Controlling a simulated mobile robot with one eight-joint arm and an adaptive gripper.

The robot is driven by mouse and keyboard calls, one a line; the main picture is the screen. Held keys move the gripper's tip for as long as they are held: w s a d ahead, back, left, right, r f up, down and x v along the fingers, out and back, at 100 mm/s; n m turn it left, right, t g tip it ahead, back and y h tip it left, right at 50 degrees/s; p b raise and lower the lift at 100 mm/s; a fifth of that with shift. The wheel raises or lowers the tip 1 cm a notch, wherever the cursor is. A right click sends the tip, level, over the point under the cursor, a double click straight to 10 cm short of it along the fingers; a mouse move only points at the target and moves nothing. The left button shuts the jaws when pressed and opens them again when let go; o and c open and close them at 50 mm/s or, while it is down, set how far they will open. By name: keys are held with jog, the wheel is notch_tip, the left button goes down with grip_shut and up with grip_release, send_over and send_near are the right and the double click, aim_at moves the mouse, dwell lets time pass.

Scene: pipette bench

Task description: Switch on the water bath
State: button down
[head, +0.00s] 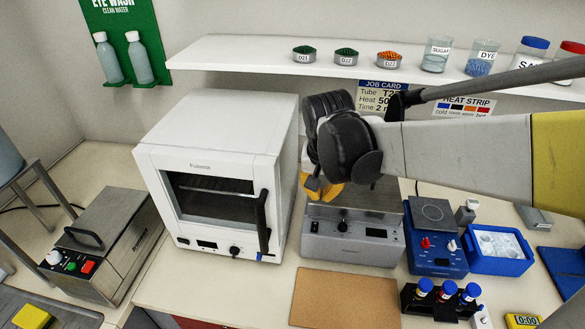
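A steel box (110,245) with a handled lid stands at the left, with a white knob, a red button and a green button (87,267) on its front. A grey unit (352,238) with a dark knob (342,226) and a small dark display stands at centre. No readable label shows which of the two is the water bath. My gripper (325,190), with orange-yellow fingers, hangs over the back left of the grey unit, well right of the steel box. The wrist covers much of it, and its opening is unclear. My arm hides part of the grey unit's top.
A white oven (215,165) stands between the steel box and my gripper. A blue stirrer-like unit (432,240), a blue ice tray (500,265) and a tube rack (440,308) are at the right. A shelf (260,52) runs above. A brown mat (345,300) is clear.

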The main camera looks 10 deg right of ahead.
aim_at(317, 229)
jog(key=b+x, duration=0.1)
jog(key=x, duration=0.3)
jog(key=b+x, duration=0.1)
jog(key=x, duration=0.3)
jog(key=b+x, duration=0.1)
jog(key=x, duration=0.3)
jog(key=shift+s+a+f, duration=0.15)
jog(key=shift+s+f, duration=0.15)
jog(key=shift+f, duration=0.2)
jog(key=shift+s+f+b, duration=0.1)
jog(key=shift+f+b, duration=0.25)
jog(key=shift+f, duration=0.2)
jog(key=shift+f, duration=0.1)
jog(key=shift+s+f+b, duration=0.1)
jog(key=shift+f+b, duration=0.25)
jog(key=shift+b, duration=0.15)
jog(key=shift+s+a+f+b, duration=0.15)
jog(key=shift+f+b, duration=0.1)
jog(key=shift+b, duration=0.15)
jog(key=shift+r, duration=0.25)
jog(key=shift+p, duration=0.3)
jog(key=shift+w, duration=0.2)
